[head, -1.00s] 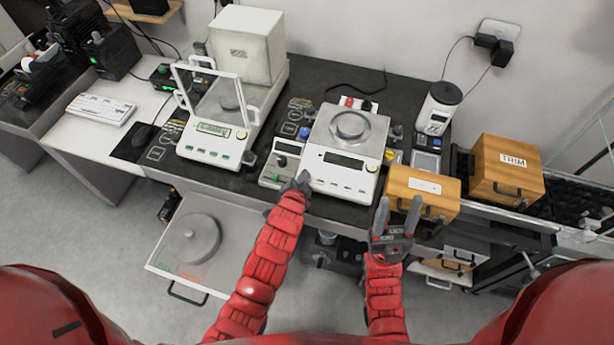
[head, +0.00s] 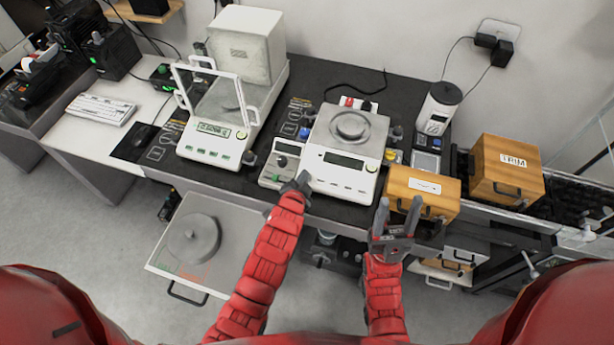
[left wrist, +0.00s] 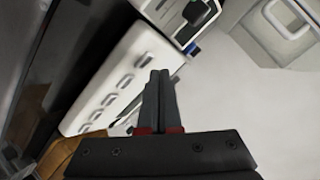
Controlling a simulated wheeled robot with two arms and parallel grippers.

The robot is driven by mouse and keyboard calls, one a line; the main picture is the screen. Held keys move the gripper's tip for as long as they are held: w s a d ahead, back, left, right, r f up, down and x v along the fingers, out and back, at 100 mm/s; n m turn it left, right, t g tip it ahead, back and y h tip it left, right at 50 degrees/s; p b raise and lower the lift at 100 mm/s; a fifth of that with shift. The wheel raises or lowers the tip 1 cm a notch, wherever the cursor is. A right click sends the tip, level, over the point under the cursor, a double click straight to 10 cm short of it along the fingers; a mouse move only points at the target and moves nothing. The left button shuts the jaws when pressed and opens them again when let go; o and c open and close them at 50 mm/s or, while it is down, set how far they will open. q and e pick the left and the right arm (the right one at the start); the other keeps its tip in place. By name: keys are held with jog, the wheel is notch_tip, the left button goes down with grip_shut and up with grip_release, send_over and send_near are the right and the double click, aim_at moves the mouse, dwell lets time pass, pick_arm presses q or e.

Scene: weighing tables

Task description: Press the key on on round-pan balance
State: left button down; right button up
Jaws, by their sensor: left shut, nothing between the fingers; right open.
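The round-pan balance (head: 346,157) stands at the middle of the dark bench, a white body with a round metal pan on top. Its display (head: 344,161) looks dark, and a row of small keys (head: 348,187) runs along its front. My left gripper (head: 301,181) is shut and empty at the balance's front left corner, beside the small grey control box (head: 281,162). In the left wrist view its closed fingers (left wrist: 160,82) lie near a white front with several keys (left wrist: 118,85); contact cannot be told. My right gripper (head: 394,215) is open and empty, before the wooden box.
A balance with a glass draft shield (head: 217,125) and a lit display stands to the left. Wooden boxes (head: 425,188) and (head: 505,168) stand at the right, one labelled TRIM. A low floor scale (head: 172,255) lies below the bench edge.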

dwell(0.4)
pick_arm(q)
jog(key=shift+w+f+b, duration=0.1)
jog(key=shift+f+b, duration=0.3)
jog(key=shift+w+d+f+b, duration=0.1)
jog(key=shift+f+b, duration=0.25)
dwell(0.5)
jog(key=shift+r, duration=0.15)
jog(key=shift+s+r+p, duration=0.25)
jog(key=shift+r+p, duration=0.05)
jog(key=shift+r, duration=0.3)
jog(key=r, duration=0.1)
jog(key=s+r+p, duration=0.1)
jog(key=r, duration=0.1)
jog(key=r+p, duration=0.1)
jog(key=r, duration=0.1)
jog(key=shift+s+a, duration=0.15)
jog(key=shift+a, duration=0.15)
jog(key=shift+f, duration=0.1)
dwell(0.9)
